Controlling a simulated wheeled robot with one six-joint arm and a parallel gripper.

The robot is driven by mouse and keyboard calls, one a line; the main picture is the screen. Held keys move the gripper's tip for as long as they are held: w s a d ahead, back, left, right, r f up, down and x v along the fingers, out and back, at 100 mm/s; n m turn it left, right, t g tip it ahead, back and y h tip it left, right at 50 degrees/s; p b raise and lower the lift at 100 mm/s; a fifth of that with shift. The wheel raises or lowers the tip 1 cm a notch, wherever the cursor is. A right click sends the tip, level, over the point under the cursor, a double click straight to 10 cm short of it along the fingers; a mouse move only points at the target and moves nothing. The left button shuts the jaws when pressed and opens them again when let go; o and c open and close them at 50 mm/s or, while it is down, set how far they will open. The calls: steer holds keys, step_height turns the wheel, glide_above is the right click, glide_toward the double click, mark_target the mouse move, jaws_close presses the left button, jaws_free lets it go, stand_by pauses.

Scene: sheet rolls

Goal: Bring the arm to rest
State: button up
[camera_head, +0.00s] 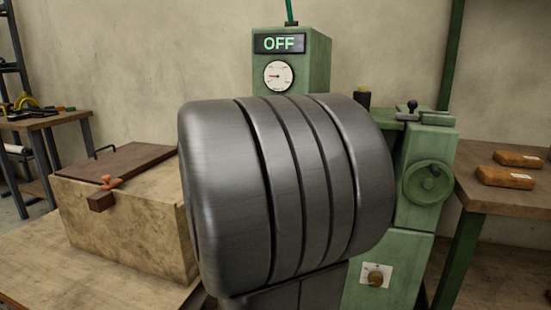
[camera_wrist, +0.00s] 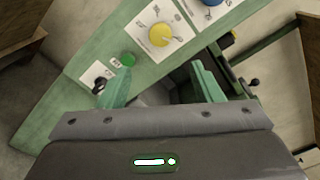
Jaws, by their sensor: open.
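In the wrist view my gripper (camera_wrist: 160,72) is open, with its two pale green fingers apart and nothing between them. Beyond the fingers is the green machine's panel (camera_wrist: 85,85), with a yellow knob (camera_wrist: 160,35), a green button (camera_wrist: 127,59) and a small black switch (camera_wrist: 100,82). In the head view a large dark grey ribbed part of my arm fills the middle and hides much of the green machine (camera_head: 318,62). My gripper does not show in the head view. I cannot tell whether the fingers touch the machine.
The machine's display (camera_head: 280,43) reads OFF above a round gauge (camera_head: 278,75). A handwheel (camera_head: 428,183) and a lower knob (camera_head: 376,278) are at right. A lidded wooden box (camera_head: 125,220) stands left. Orange packs (camera_head: 505,177) lie on a right table (camera_head: 490,203).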

steer(key=w+d+n+p, duration=0.4)
steer(key=w+n+p, duration=0.9)
steer(key=n, duration=0.8)
steer(key=shift+r+p, duration=0.35)
steer(key=shift+p, duration=0.3)
